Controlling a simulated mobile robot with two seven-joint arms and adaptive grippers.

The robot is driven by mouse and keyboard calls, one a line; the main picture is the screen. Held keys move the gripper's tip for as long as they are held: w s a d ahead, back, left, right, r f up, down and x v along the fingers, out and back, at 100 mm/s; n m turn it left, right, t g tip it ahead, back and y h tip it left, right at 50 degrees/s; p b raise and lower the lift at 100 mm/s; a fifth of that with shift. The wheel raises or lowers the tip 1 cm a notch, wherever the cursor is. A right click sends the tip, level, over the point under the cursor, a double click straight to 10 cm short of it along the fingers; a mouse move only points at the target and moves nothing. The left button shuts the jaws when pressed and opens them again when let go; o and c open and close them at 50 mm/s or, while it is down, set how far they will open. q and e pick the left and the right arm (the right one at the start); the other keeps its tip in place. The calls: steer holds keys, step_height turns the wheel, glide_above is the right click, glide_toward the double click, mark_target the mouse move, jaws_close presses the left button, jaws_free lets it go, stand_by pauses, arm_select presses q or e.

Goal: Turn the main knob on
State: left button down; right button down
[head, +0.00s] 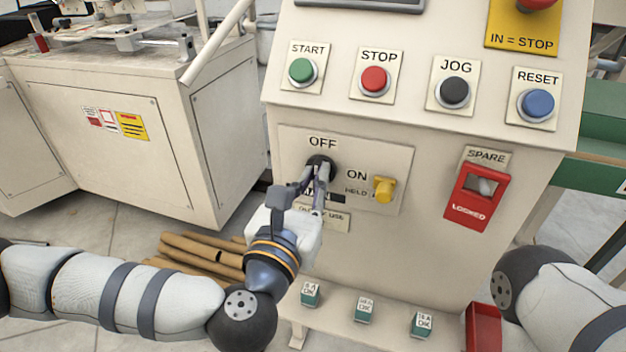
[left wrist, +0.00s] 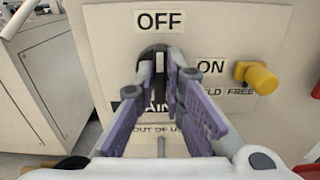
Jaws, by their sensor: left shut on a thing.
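The main knob (head: 317,160) is black and sits on a cream switch plate, just under the OFF label (head: 322,142). The ON label (head: 357,176) is to its lower right. My left gripper (head: 319,174) is at the knob with its fingers closed around it. In the left wrist view the knob (left wrist: 149,52) shows between and behind the purple-padded fingers, with a pale mark upright toward OFF. The fingers hide much of the knob and part of the label below. My right gripper is out of view; only part of that arm shows at right.
A yellow plunger (head: 384,189) marked HELD / FREE sticks out right of the knob. START, STOP, JOG and RESET buttons line the sloped panel above. A red locked SPARE switch (head: 476,197) is further right. Small green blocks stand on the ledge below.

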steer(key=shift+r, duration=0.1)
arm_select(q)
steer(key=shift+d+f+m+p, duration=0.15)
steer(key=shift+m+p, duration=1.65)
steer(key=shift+m, duration=2.7)
steer(key=shift+d+f+m+p, duration=0.1)
steer(key=shift+m+p, duration=1.7)
steer(key=shift+m, duration=2.7)
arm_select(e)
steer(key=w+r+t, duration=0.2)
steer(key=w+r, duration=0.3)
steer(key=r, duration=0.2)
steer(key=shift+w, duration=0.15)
arm_select(q)
steer(key=c, duration=1.7)
jaws_free()
steer(key=shift+s, duration=0.1)
